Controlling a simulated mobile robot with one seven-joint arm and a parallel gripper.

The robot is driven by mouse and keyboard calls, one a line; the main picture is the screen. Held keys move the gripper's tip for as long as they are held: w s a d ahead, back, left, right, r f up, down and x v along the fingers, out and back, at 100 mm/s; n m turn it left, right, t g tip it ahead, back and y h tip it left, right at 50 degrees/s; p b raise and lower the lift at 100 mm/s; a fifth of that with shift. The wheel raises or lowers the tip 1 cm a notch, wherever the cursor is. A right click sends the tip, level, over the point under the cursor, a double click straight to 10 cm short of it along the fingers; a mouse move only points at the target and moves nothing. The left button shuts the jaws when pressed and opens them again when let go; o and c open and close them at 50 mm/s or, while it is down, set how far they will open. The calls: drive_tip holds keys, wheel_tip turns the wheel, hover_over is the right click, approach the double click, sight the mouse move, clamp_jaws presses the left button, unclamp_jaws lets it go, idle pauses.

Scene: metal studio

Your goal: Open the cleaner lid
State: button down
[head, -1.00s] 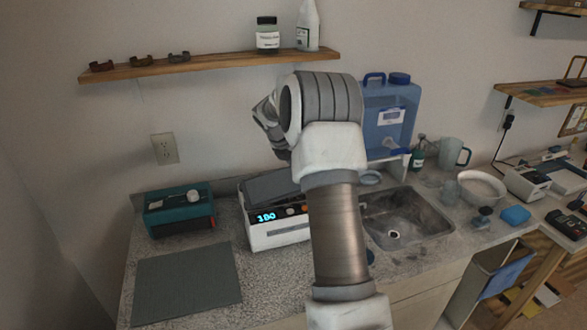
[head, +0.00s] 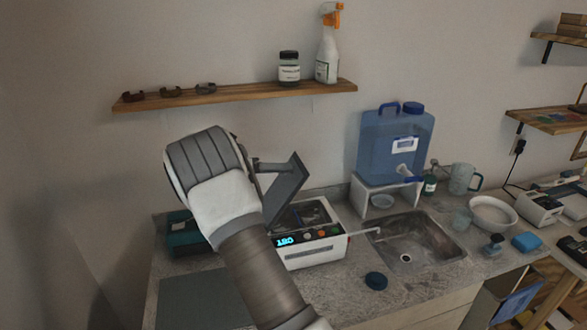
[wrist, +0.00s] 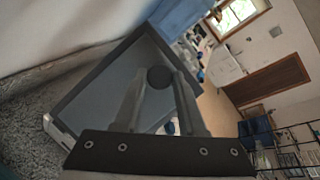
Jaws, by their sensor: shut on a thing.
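The cleaner (head: 310,250) is a white box with a lit blue display on the counter. Its dark grey lid (head: 288,188) is tilted up steeply, and the basin inside shows open from above. The lid also fills the left middle of the wrist view (wrist: 95,92). In the wrist view, my gripper (wrist: 160,80) is shut on the lid's round black knob (wrist: 159,76), with a finger on either side. In the head view, my arm hides part of the gripper and the cleaner's left side.
A teal box (head: 182,236) stands left of the cleaner, partly behind my arm. The sink (head: 415,240) and a blue water container (head: 393,150) are to the right. A small blue cap (head: 376,281) lies on the counter in front. A shelf (head: 235,93) hangs above.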

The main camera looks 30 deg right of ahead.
drive_tip(key=w+a+f+n+h+b, duration=0.1)
drive_tip(key=w+a+n+h+b, duration=0.1)
drive_tip(key=a+h, duration=0.6)
drive_tip(key=shift+w+a+b, duration=0.5)
drive_tip(key=shift+w+a, duration=0.2)
drive_tip(key=shift+a, duration=1.85)
drive_tip(key=shift+c, duration=2.4)
unclamp_jaws()
drive_tip(key=b+v, duration=0.5)
drive_tip(key=v, duration=1.2)
drive_tip(key=shift+a+f, duration=0.15)
drive_tip(key=shift+a, duration=0.05)
drive_tip(key=shift+s, duration=0.15)
